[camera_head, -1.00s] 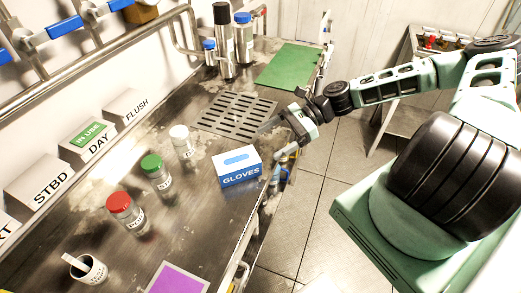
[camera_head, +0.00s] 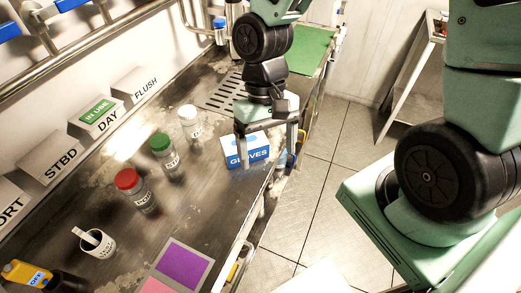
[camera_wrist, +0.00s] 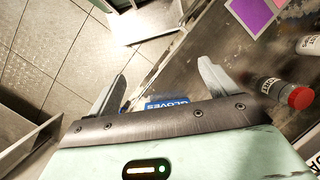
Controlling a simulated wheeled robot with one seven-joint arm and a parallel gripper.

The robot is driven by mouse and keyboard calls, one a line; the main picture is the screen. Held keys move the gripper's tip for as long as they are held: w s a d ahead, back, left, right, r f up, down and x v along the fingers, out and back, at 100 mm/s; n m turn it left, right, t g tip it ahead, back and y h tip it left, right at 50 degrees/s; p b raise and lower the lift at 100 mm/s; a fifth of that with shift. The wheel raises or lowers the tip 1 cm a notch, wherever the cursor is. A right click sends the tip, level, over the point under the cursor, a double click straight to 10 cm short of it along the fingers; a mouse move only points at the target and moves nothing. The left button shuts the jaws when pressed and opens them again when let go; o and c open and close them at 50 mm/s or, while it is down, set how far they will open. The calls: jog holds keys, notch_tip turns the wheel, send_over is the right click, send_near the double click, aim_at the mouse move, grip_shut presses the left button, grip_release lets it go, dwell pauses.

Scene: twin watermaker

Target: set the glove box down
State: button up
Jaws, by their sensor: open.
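The white and blue glove box (camera_head: 246,154) sits on the dark metal worktop (camera_head: 215,205), close to its right edge. My gripper (camera_head: 267,150) points down over it, one finger near each end of the box. The jaws are open, and I cannot tell whether either finger touches the box. In the wrist view, the blue face of the box (camera_wrist: 167,104) shows between the spread fingers (camera_wrist: 160,77). The gripper body hides the rest of it there.
White-capped (camera_head: 189,124), green-capped (camera_head: 163,153) and red-capped (camera_head: 136,188) jars stand left of the box. A mug (camera_head: 95,242) and a purple mat (camera_head: 182,265) are nearer. A slotted drain plate (camera_head: 223,92) and green mat (camera_head: 312,50) lie beyond. Floor drops away at right.

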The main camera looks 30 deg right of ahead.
jog(key=s+a+r+n+t, duration=0.3)
jog(key=s+a+r+n, duration=0.2)
jog(key=r+n, duration=0.3)
jog(key=shift+s+a+r+t+h, duration=0.35)
jog(key=shift+s+r, duration=0.2)
jog(key=shift+s, duration=0.35)
jog(key=shift+f+b, duration=0.3)
